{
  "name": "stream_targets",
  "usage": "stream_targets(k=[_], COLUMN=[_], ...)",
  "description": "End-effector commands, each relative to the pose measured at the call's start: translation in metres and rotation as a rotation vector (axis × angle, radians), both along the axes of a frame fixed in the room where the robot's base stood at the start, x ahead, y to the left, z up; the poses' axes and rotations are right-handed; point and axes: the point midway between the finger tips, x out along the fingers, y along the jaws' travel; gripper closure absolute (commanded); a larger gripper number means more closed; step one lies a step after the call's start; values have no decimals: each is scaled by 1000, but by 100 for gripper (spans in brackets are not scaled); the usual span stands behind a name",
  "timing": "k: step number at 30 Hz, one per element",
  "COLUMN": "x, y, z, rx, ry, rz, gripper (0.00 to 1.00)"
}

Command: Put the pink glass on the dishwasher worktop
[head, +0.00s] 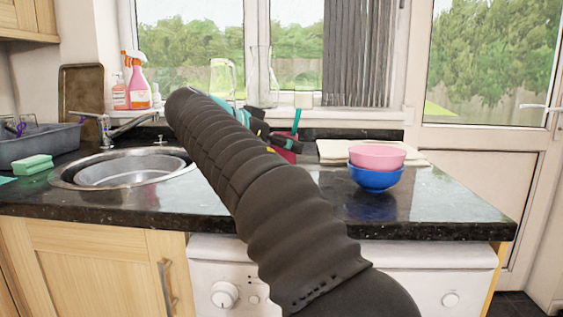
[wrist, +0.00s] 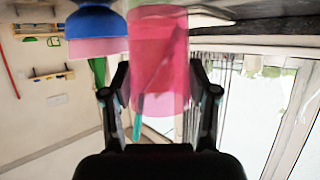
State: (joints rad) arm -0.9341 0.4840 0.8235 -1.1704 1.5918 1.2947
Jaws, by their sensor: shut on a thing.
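In the wrist view, which is upside down, the translucent pink glass (wrist: 150,45) is between the two black fingers of my gripper (wrist: 161,82). The fingers are closed against its sides. The dishwasher worktop (head: 440,207) is the black granite to the right of the sink in the head view, above the white dishwasher (head: 440,283). I cannot tell whether the glass touches the worktop.
A pink bowl (head: 377,156) sits in a blue bowl (head: 375,179) on the worktop; both also show beside the glass in the wrist view. The sink (head: 125,170) is left. The worktop's front right is clear.

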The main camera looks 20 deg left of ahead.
Motion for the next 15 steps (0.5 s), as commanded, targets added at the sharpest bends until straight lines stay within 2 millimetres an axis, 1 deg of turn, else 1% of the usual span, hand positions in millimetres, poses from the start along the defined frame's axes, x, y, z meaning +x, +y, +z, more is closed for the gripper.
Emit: stream_targets(k=[4,9,11,15], x=[-1,-1,-1,-1], y=[4,4,4,4], z=[-7,-31,-37,-43], rx=[-1,-3,-3,0], ry=[1,2,2,0], rz=[-1,-1,0,-1], gripper=[80,80,80,80])
